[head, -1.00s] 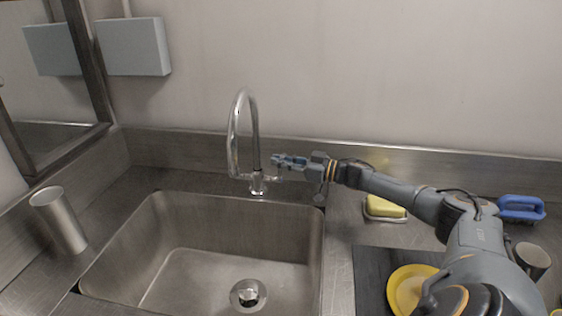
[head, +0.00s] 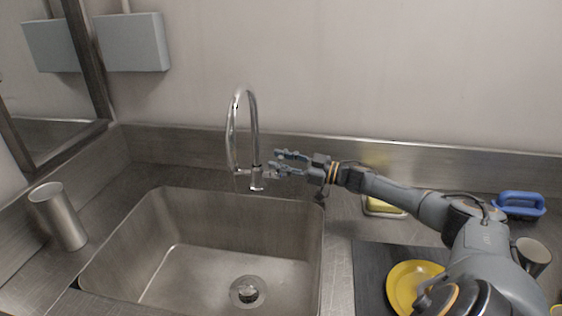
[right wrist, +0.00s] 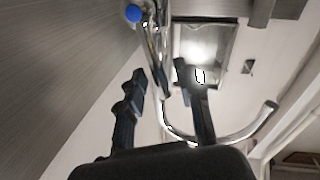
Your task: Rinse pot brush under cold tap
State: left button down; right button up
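The chrome tap (head: 255,150) stands behind the sink, its curved spout over the basin (head: 230,235); no water stream shows. My right gripper (head: 277,161) is just right of the tap's base and valve, fingers apart with nothing seen between them. In the right wrist view the open fingers (right wrist: 163,88) point at the chrome tap body, which has a blue round cap (right wrist: 133,13) on one side. A blue-handled brush (head: 520,203) lies on the counter at the far right, apart from the gripper. My left gripper is not in view.
A yellow sponge (head: 384,204) sits in a dish behind my right arm. A yellow plate (head: 405,283) lies on a dark mat (head: 370,270), and a metal cup (head: 533,255) stands beside my arm. A steel tumbler (head: 62,220) stands left of the empty basin.

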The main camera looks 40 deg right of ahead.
jog(key=v, duration=0.7)
jog(key=shift+s, duration=0.2)
jog(key=shift+d, duration=0.1)
